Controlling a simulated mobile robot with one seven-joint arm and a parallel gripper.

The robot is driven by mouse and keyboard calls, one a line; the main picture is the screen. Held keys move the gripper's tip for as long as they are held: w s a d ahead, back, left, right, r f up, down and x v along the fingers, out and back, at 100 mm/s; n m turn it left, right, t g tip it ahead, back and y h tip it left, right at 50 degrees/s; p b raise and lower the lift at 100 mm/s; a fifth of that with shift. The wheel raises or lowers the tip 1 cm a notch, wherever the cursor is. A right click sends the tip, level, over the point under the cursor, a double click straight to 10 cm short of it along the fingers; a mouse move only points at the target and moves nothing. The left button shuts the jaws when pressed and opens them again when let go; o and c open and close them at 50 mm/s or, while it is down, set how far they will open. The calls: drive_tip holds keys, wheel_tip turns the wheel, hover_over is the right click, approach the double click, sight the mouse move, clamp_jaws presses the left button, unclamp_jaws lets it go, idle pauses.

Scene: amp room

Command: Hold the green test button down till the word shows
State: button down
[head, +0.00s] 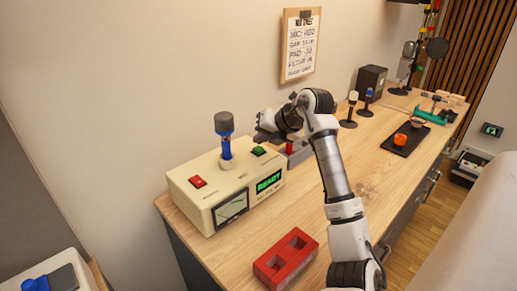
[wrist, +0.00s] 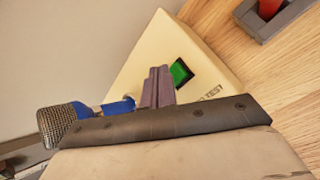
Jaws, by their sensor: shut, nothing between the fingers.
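The cream tester box (head: 212,212) stands at the near left of the bench. Its green test button (head: 259,150) is on the top, near the back right corner, uncovered. The button also shows in the wrist view (wrist: 181,72), beside the word TEST. The display (head: 268,182) on the front is lit and reads READY in green. My gripper (head: 261,137) is shut and empty, close above the box near the button. In the wrist view its fingertips (wrist: 158,72) appear just left of the button; I see no clear contact.
A blue microphone with a grey head (head: 224,124) stands upright on the box, close to my gripper. A red button (head: 197,182) is at the box's left. A red two-hole block (head: 286,258) lies in front. A grey holder (wrist: 275,22) sits beside the box.

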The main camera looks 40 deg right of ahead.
sight(262, 150)
drive_tip(key=shift+f, duration=0.4)
drive_tip(key=shift+f+b, duration=0.5)
drive_tip(key=shift+b, duration=0.15)
idle(0.4)
drive_tip(key=shift+r, duration=0.1)
idle(2.0)
drive_tip(key=shift+r+p, duration=0.5)
drive_tip(key=shift+r, duration=0.3)
drive_tip(key=shift+r+p, duration=1.45)
drive_tip(key=shift+r, duration=1.1)
